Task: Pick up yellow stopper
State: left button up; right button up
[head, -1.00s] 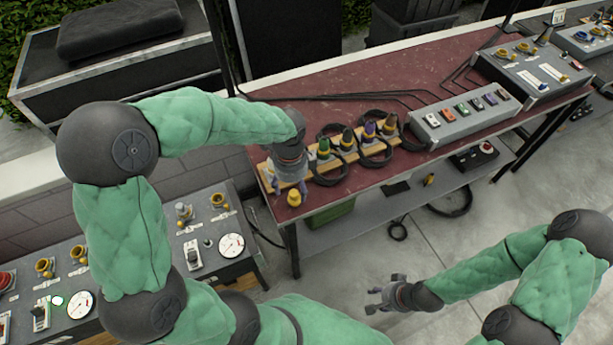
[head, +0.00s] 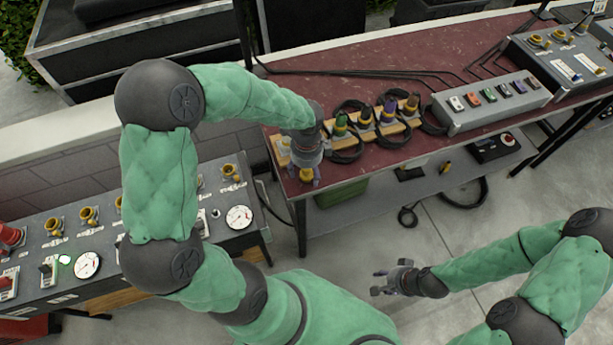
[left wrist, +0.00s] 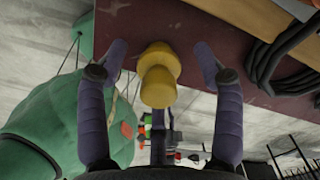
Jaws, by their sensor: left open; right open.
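The yellow stopper (left wrist: 158,78) stands near the front left corner of the dark red table, with a wider base and a narrower knob. In the left wrist view it sits between the two open fingers of my left gripper (left wrist: 160,65), apart from both. In the head view the stopper (head: 306,174) shows below my left gripper (head: 304,172), partly hidden by its fingers. My right gripper (head: 385,279) is open and empty, away from the table over the floor.
A wooden rack (head: 345,143) with several coloured plugs and coiled black cables stands right of my left gripper. A grey switch box (head: 490,105) is further right. A lower shelf (head: 360,200) runs under the table (head: 400,75). A panel with gauges (head: 150,235) stands at left.

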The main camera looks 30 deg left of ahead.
pick_arm(q)
jog(key=shift+f, duration=0.85)
jog(key=shift+r, duration=0.1)
jog(key=c, duration=1.3)
jog(key=shift+o, duration=0.2)
